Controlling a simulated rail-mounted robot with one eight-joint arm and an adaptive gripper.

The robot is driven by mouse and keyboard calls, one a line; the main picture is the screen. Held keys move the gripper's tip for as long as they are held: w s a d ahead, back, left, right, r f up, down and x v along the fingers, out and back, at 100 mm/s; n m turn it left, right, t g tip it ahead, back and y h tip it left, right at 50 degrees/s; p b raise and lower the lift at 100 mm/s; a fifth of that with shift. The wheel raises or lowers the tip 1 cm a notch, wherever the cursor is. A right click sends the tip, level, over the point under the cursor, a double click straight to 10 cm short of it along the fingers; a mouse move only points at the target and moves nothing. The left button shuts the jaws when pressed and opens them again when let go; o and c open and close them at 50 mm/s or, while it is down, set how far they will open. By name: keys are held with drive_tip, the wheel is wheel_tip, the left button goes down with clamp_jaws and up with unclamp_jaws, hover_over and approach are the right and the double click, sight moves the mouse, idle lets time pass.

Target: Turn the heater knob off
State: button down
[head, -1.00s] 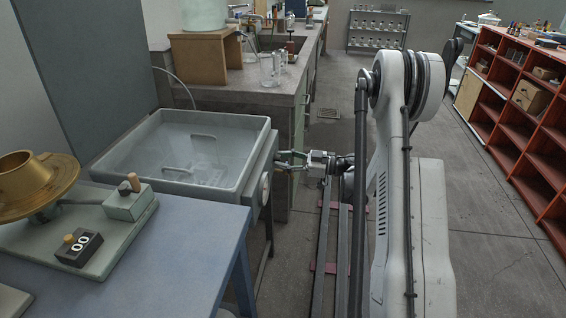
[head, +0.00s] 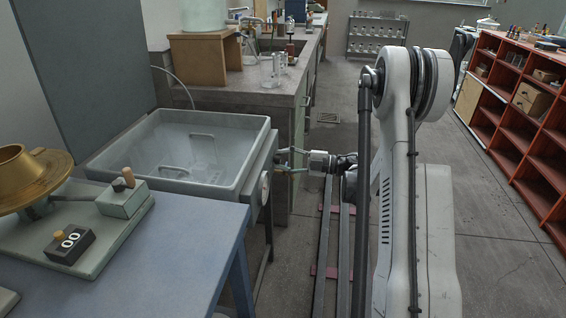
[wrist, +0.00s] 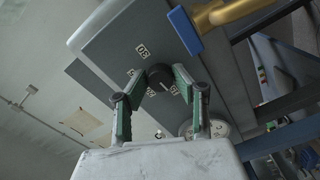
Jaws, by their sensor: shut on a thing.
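The heater knob (wrist: 160,76) is a small black round knob on the grey front panel (wrist: 112,50) of the water bath, with white number labels around it. In the wrist view my gripper (wrist: 159,79) has its two green-grey fingers on opposite sides of the knob, shut on it. In the head view my gripper (head: 279,159) reaches to the right side of the bath (head: 110,170), a grey open tank of clear liquid. The knob is hidden there. I cannot read the knob's exact setting.
A round white gauge (head: 264,187) sits on the same panel; it also shows in the wrist view (wrist: 217,130). A blue table (head: 190,240) with a brass bowl (head: 32,178) stands in front of the bath. Red shelves (head: 515,110) line the right. Floor lies open between.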

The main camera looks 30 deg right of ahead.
drive_tip(key=n, duration=1.1)
idle(0.5)
drive_tip(key=c, duration=1.4)
unclamp_jaws()
drive_tip(key=shift+r, duration=0.1)
drive_tip(key=v, duration=1.2)
